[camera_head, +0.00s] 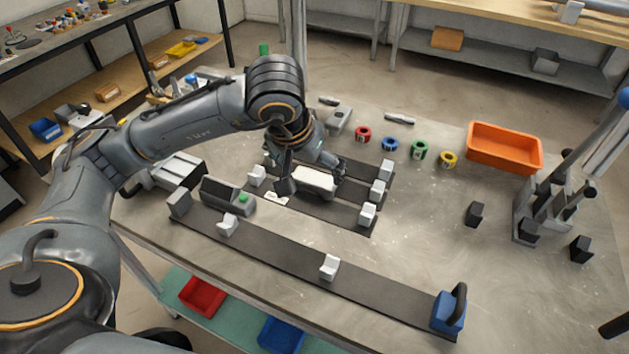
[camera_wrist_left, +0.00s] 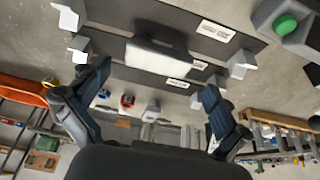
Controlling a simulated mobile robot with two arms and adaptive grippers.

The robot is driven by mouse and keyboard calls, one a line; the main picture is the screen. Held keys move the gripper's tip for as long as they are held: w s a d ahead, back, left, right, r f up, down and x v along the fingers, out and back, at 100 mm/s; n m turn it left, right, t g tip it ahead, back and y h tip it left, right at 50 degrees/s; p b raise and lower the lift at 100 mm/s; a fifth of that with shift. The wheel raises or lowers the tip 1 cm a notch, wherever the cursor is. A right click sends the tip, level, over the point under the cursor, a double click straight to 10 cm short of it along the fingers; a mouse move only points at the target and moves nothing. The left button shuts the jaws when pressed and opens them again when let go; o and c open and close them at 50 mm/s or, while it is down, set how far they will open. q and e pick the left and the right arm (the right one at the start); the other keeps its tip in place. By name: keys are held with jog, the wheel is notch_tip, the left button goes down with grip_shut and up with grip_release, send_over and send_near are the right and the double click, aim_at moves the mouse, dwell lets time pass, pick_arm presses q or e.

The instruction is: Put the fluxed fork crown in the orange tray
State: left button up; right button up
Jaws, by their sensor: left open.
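A pale, rounded block (camera_head: 313,180), which looks like the fork crown, lies on the dark jig strips in the middle of the table. In the left wrist view the block (camera_wrist_left: 155,57) sits ahead of the fingers, roughly centred between them. Any flux on it is too small to tell. My left gripper (camera_head: 312,178) is open above the block, its fingers at either side of it. The open fingers (camera_wrist_left: 148,108) also show in the left wrist view, with nothing gripped. The empty orange tray (camera_head: 505,163) stands at the back right. My right gripper is out of view.
Red (camera_head: 363,134), blue (camera_head: 390,145), green (camera_head: 419,150) and yellow (camera_head: 449,159) rings stand between jig and tray. Pale rests (camera_head: 368,214) line the strips. A grey box with a green button (camera_head: 228,196) is at left. A grey fixture (camera_head: 545,210) stands at right.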

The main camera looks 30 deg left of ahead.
aim_at(315, 177)
pick_arm(q)
jog(key=p+x, duration=0.1)
jog(key=x, duration=0.4)
jog(key=shift+w+d+f, duration=0.1)
jog(key=shift+w+f, duration=0.1)
jog(key=shift+f, duration=0.1)
jog(key=shift+c, duration=0.2)
jog(key=c, duration=1.1)
jog(key=shift+r, duration=0.1)
jog(key=shift+c, duration=0.4)
jog(key=shift+r, duration=0.1)
